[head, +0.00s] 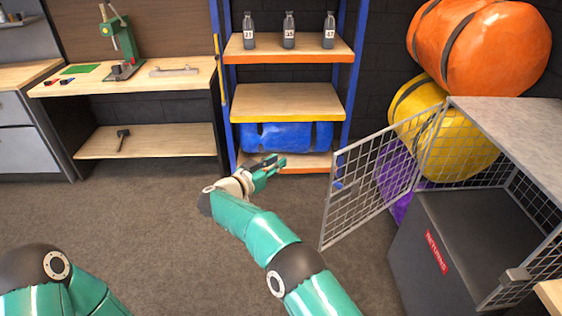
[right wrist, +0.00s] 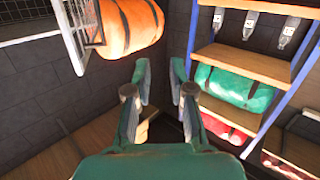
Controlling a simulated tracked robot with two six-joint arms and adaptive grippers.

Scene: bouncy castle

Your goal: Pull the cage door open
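The wire-mesh cage door (head: 375,170) stands swung wide open, angled out to the left from its hinge side at the cage (head: 430,235). The cage is a dark box with mesh sides and a grey top, and its front opening shows bare. My right gripper (head: 274,167) is left of the door's free edge, apart from it, in front of the shelf rack. In the right wrist view my right gripper (right wrist: 162,82) has its fingers spread with nothing between them. My left arm shows at the lower left, but its gripper is out of view.
A shelf rack (head: 290,103) with bottles and a blue bundle stands behind my right gripper. Orange (head: 480,45) and yellow (head: 455,145) rolls are stacked behind the door. A workbench (head: 130,85) stands at the left. The carpet in front is clear.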

